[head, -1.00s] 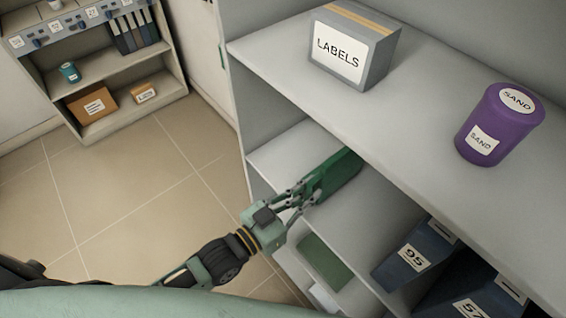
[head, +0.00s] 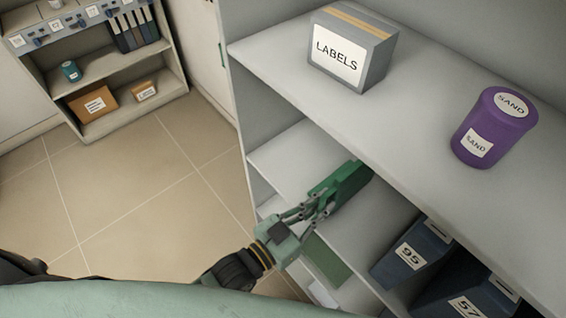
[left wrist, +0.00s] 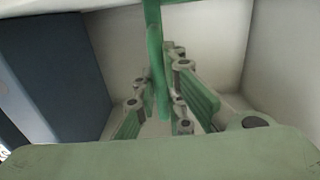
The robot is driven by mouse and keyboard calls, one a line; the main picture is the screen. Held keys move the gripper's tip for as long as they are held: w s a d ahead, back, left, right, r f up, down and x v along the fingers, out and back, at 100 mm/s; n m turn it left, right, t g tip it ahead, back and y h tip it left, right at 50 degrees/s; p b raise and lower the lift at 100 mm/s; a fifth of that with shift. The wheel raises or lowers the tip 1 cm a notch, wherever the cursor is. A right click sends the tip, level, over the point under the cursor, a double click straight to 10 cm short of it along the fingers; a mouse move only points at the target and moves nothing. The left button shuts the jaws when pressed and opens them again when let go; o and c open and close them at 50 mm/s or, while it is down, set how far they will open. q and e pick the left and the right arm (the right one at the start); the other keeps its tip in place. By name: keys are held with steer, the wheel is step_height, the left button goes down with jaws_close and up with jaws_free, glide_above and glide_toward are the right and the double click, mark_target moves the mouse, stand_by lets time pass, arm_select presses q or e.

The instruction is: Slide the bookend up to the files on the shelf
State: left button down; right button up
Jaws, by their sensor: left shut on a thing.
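The green bookend (head: 348,183) stands on the middle shelf (head: 290,160), under the top board. My left gripper (head: 318,207) reaches in from the shelf's front and is shut on it. In the left wrist view the bookend (left wrist: 154,45) is an upright green strip between the fingers (left wrist: 160,110). The dark blue files stand to the right, one marked 95 (head: 412,252) and one marked 57 (head: 468,290). A gap shows between the bookend and the files. A file's dark side (left wrist: 55,75) fills the left of the wrist view. The bookend's far end is hidden under the top board.
A grey LABELS box (head: 353,48) and a purple SAND jar (head: 493,128) stand on the top board (head: 420,110). A flat dull-green thing (head: 328,260) lies below the gripper. Another shelf unit (head: 130,130) stands across the tiled floor.

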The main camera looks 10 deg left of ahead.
arm_select(q)
steer(key=shift+s+d+p, duration=0.3)
steer(key=shift+s+d, duration=0.8)
steer(key=shift+d, duration=0.25)
steer(key=shift+s+d+p, duration=0.3)
steer(key=shift+s+d, duration=0.75)
steer(key=shift+d, duration=0.3)
steer(key=shift+s+d, duration=0.85)
steer(key=shift+d, duration=0.3)
steer(key=shift+s+d, duration=0.6)
steer(key=shift+d, duration=0.05)
steer(key=shift+s+d, duration=0.9)
steer(key=shift+d, duration=0.3)
steer(key=shift+s+d+f+p, duration=0.1)
steer(key=shift+s+d+p, duration=0.2)
steer(key=shift+d, duration=0.05)
steer(key=c, duration=1.6)
jaws_free()
steer(key=shift+s, duration=0.1)
